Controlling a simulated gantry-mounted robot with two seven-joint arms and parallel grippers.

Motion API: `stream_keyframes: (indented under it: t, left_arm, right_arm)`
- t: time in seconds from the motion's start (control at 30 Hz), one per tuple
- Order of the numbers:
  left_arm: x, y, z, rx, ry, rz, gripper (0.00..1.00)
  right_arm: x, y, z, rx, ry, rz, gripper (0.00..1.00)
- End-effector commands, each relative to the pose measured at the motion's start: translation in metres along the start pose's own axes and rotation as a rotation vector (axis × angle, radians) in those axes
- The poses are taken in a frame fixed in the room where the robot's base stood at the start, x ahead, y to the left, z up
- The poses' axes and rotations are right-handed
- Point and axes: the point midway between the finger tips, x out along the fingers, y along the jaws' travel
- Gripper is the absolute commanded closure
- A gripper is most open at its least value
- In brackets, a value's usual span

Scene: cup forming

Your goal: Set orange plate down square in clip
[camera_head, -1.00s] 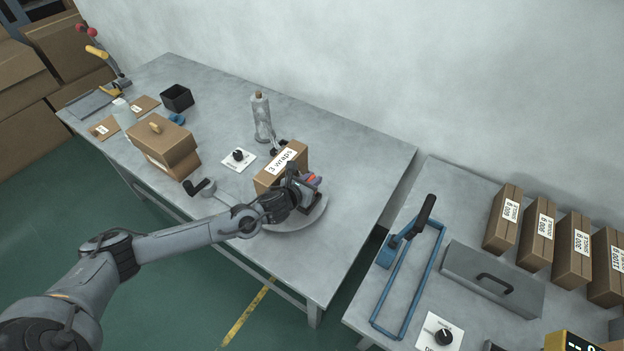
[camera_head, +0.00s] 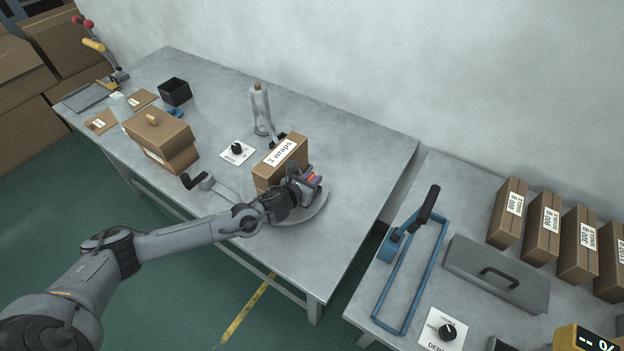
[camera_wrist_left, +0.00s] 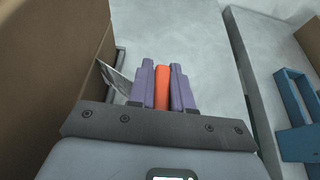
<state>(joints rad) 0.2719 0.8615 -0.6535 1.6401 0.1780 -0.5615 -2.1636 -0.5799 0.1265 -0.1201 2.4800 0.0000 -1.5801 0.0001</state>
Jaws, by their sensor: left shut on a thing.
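My left gripper (camera_head: 306,181) is beside the "3 wraps" box, over a round grey disc (camera_head: 312,213) on the left table. In the left wrist view its two purple fingers (camera_wrist_left: 162,88) are shut on the orange plate (camera_wrist_left: 162,86), which shows as a narrow upright strip between them. In the head view the plate is only a small red-orange patch (camera_head: 312,178) at the fingertips. The clip cannot be made out clearly; the gripper and box hide much of that spot. My right gripper is in neither view.
The "3 wraps" box (camera_head: 279,163) stands close against the left gripper. Behind it is a clear bottle (camera_head: 261,108); a dial card (camera_head: 237,152) and a crank (camera_head: 199,183) lie to the left. A blue frame (camera_head: 410,265) is on the right table.

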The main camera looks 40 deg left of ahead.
Motion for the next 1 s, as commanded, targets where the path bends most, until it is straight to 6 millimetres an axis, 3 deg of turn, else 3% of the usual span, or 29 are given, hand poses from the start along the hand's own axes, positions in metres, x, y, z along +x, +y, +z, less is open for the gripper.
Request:
stream_keyframes:
  t: [0.47, 0.5, 0.67, 1.0]
  left_arm:
    - [0.0015, 0.0001, -0.003, 0.0, -0.001, 0.0, 1.0]
    - [0.0012, 0.0001, -0.0022, 0.0, -0.001, 0.0, 0.75]
    - [0.0012, 0.0001, -0.0024, 0.0, 0.0, 0.0, 0.51]
    - [-0.001, 0.0002, -0.0031, 0.001, 0.001, 0.0, 0.51]
  right_arm:
    - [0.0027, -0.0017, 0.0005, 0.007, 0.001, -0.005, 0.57]
    - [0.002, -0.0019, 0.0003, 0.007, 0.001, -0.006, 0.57]
    - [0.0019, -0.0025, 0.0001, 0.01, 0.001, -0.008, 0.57]
    - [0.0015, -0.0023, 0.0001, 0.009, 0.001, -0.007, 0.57]
